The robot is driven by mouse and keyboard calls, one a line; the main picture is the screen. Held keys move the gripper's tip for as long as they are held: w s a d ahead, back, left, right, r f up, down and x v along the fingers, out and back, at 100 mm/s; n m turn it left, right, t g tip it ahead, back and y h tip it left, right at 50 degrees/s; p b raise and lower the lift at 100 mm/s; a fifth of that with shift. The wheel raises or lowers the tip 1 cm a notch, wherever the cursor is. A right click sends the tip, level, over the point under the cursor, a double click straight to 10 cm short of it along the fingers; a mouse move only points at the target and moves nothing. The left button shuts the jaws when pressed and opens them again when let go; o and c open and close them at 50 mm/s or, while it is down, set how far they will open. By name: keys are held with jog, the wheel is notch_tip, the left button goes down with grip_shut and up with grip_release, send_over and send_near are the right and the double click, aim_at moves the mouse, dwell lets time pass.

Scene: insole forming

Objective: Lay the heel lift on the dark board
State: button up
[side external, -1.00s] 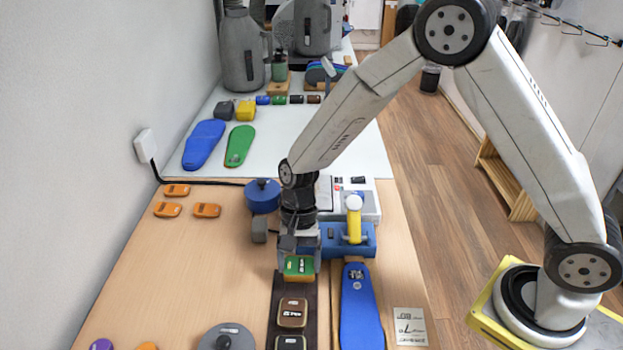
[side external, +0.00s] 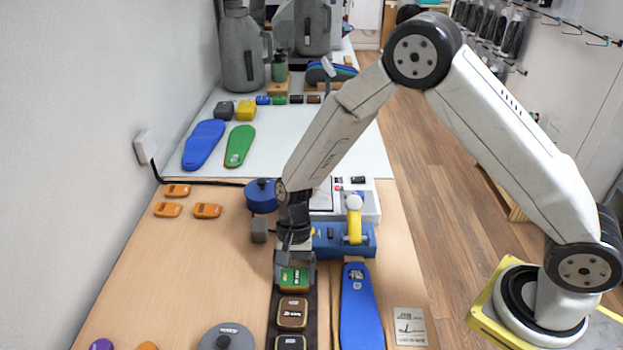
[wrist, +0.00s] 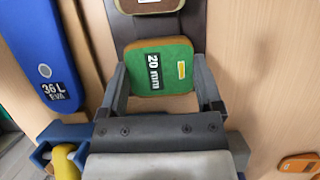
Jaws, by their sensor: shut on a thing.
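The heel lift (side external: 294,278) is a green block with a tan lower layer, marked "20 mm"; the wrist view shows its label (wrist: 158,68). My gripper (side external: 295,272) is shut on it, with one finger on each side (wrist: 163,85). The lift is level over the far end of the dark board (side external: 312,322), beside a brown lift (side external: 292,312) there. It looks on or just above the board; I cannot tell if it touches. The board also shows in the wrist view (wrist: 195,35).
A second dark-topped lift (side external: 290,343) lies nearer on the board. A blue insole (side external: 361,310) lies to its right and a blue fixture with a yellow post (side external: 354,238) stands behind. A grey disc (side external: 227,337) is at front left.

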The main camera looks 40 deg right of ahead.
jog(key=shift+f, duration=0.15)
jog(key=o, duration=1)
jog(key=shift+c, duration=0.2)
jog(key=v, duration=1.2)
jog(key=shift+r, duration=0.2)
jog(key=s+d+r+n+t+h, duration=0.1)
jog(key=s+d+n+t+h, duration=0.2)
jog(key=s+d+n, duration=0.6)
jog(key=shift+s+d+r+t, duration=0.35)
jog(key=shift+s+d+t, duration=1.05)
jog(key=shift+s+d, duration=0.5)
